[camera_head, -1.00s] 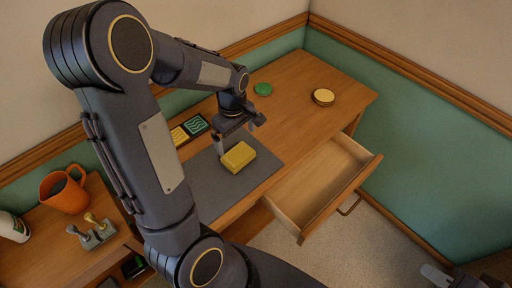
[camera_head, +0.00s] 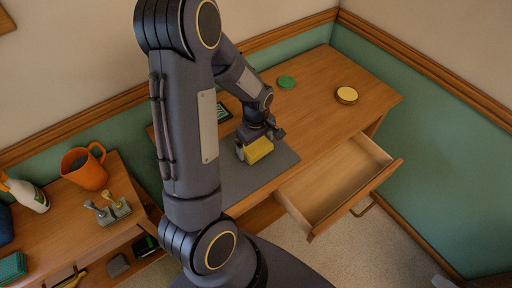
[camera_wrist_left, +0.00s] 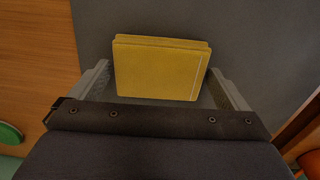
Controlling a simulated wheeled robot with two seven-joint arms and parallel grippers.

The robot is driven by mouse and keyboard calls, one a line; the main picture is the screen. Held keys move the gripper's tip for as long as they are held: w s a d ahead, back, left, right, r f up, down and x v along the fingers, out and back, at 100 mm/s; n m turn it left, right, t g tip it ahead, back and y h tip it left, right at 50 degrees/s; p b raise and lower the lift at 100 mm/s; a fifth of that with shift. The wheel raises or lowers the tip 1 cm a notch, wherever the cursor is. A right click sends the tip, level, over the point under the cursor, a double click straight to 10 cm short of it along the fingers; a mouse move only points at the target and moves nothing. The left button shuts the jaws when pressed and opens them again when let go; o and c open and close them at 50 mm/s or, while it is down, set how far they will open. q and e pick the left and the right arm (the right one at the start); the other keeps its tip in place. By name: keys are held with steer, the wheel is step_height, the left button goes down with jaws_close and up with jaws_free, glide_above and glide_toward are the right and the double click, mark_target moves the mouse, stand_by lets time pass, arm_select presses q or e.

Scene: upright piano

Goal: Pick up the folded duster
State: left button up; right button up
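The folded duster is a yellow, flat block-like cloth (camera_head: 259,150) lying on a dark grey mat (camera_head: 243,183) on the desk. It also shows in the left wrist view (camera_wrist_left: 160,72), with its layered edge at the top. My left gripper (camera_head: 254,144) is low over the duster. In the left wrist view my left gripper (camera_wrist_left: 165,88) has one finger on each side of the duster, with a gap at both sides, so it is open. A small grey piece at the bottom right edge of the head view may be my right gripper; its fingers cannot be made out.
A drawer (camera_head: 330,203) stands open at the desk's front. A green disc (camera_head: 286,82) and a round yellow-topped tin (camera_head: 347,95) lie on the desk. A green patterned tile (camera_head: 223,113) is behind the mat. An orange mug (camera_head: 85,168) stands on the left-hand surface.

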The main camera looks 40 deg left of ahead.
arm_select(q)
steer(key=c, duration=0.5)
steer(key=shift+r, duration=0.1)
steer(key=shift+c, duration=0.2)
steer(key=shift+w+r, duration=0.1)
steer(key=shift+r, duration=0.55)
steer(key=s+d+r, duration=0.8)
steer(key=s+r, duration=0.3)
steer(key=shift+d+r, duration=0.25)
steer(key=shift+d, duration=0.15)
steer(key=shift+s, duration=0.1)
